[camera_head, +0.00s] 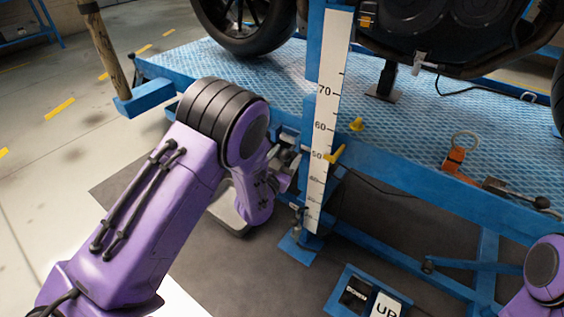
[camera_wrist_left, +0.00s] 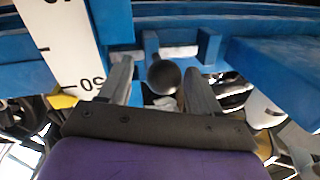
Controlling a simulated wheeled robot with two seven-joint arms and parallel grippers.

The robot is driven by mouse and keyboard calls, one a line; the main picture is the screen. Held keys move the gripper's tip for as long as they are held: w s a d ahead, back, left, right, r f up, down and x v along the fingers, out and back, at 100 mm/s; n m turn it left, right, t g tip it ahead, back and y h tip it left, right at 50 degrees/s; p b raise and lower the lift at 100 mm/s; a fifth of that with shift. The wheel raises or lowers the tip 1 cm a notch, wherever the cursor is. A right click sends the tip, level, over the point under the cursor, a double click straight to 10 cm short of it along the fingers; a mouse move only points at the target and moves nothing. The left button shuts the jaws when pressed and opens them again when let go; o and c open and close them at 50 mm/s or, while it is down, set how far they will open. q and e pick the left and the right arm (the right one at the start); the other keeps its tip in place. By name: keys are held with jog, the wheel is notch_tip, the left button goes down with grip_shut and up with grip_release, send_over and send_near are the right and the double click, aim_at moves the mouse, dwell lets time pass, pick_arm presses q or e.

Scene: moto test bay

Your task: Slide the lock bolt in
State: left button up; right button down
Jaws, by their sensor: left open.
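A dark round knob (camera_wrist_left: 163,77), which looks like the end of the lock bolt, shows in the left wrist view in front of a blue bracket (camera_wrist_left: 208,46) on the lift frame. My left gripper (camera_wrist_left: 155,85) is open, with one finger on each side of the knob. I cannot tell whether the fingers touch it. In the head view my left gripper (camera_head: 288,160) is beside the blue post with the white scale (camera_head: 326,110), and my own arm hides most of the bolt area. My right arm shows only at the lower right edge; its gripper is out of view.
Yellow handles (camera_head: 336,154) stick out near the scale. A blue lift platform (camera_head: 280,82) carries a motorcycle (camera_head: 440,30). An orange ringed part (camera_head: 458,150) and a black-knobbed lever (camera_head: 515,193) lie on its edge. A blue pedal box (camera_head: 345,290) stands on the floor.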

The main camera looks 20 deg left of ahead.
pick_arm(q)
jog(key=s+p, duration=0.1)
jog(key=s, duration=0.8)
jog(key=shift+s, duration=0.35)
jog(key=s+a+f+n+g+y, duration=0.4)
jog(key=s+f+g, duration=0.4)
jog(key=s+f, duration=0.45)
jog(key=s+a+f+n+g, duration=0.1)
jog(key=s+f+n+g, duration=0.15)
jog(key=s+f, duration=0.4)
jog(key=s+f+n+g, duration=0.2)
jog(key=s+f+g, duration=0.15)
jog(key=s, duration=0.55)
notch_tip(320, 180, up, 28)
jog(key=s+p, duration=0.2)
jog(key=p, duration=2.6)
jog(key=shift+a+g+h+p, duration=0.15)
jog(key=shift+g+h+p, duration=0.15)
jog(key=shift+g+p, duration=0.1)
